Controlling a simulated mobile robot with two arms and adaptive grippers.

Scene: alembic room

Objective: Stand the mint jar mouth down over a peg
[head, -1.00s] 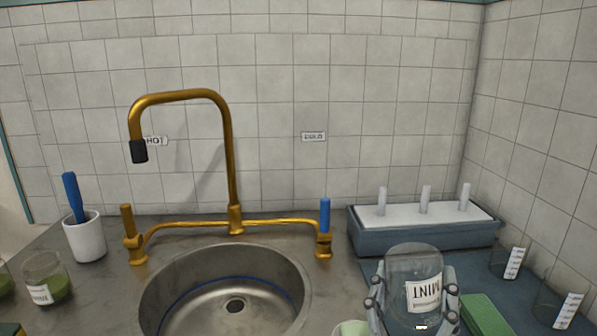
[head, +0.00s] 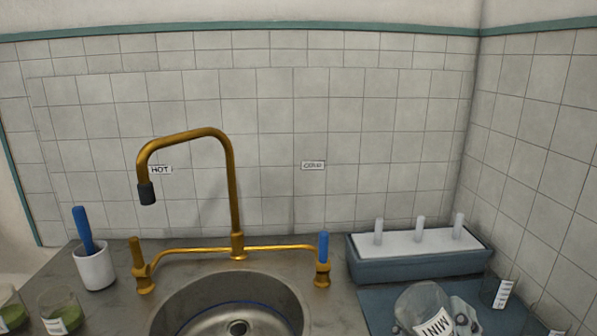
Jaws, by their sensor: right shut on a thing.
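The mint jar (head: 418,304) is clear glass with a white label whose lettering reads upside down. It is at the bottom edge of the head view, tilted, and its lower part is cut off. My right gripper (head: 437,326) is shut on the jar; its grey fingers show at both sides. Three white pegs, left (head: 378,232), middle (head: 420,229) and right (head: 459,227), stand upright and bare in a blue-grey tray (head: 415,268) with a white top. The jar is in front of this tray, apart from the pegs in the picture. My left gripper is out of view.
A sink (head: 185,302) with a brass faucet (head: 235,190) is left of the tray. A white cup (head: 95,268) with a blue-handled tool and green-filled jars (head: 62,318) are at far left. A labelled clear glass (head: 497,291) stands right of the jar, near the tiled wall.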

